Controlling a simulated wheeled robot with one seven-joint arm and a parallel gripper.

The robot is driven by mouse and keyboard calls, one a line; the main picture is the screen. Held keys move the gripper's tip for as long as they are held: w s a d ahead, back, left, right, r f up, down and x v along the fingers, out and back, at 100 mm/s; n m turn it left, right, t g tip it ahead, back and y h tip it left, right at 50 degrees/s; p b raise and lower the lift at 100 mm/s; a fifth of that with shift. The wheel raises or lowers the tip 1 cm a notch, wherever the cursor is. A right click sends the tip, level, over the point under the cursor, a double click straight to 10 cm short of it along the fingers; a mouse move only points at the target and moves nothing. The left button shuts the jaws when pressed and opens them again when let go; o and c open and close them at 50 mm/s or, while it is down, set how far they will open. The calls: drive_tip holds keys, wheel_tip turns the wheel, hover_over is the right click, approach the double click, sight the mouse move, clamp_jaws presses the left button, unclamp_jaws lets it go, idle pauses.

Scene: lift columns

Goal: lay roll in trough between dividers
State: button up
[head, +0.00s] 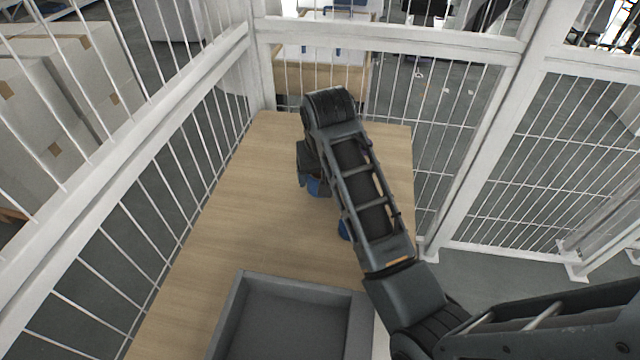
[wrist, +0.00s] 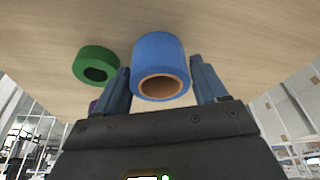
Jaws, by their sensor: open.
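A blue roll (wrist: 160,58) with a brown core lies between the two spread fingers of my gripper (wrist: 160,68) in the wrist view. A gap shows on each side of the roll, so it is not clamped. A green roll (wrist: 95,60) is just left of the left finger. My arm hides most of the gripper area there.
The wooden table (head: 235,215) is bare along its left side. A small blue patch (head: 343,229) shows beside my arm; I cannot tell what it belongs to. White barred fencing (head: 390,37) stands behind and at both sides, with cartons (head: 75,75) beyond the left fence.

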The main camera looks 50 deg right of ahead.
drive_tip(key=c, duration=0.8)
drive_tip(key=shift+c, duration=0.3)
drive_tip(key=shift+r, duration=0.1)
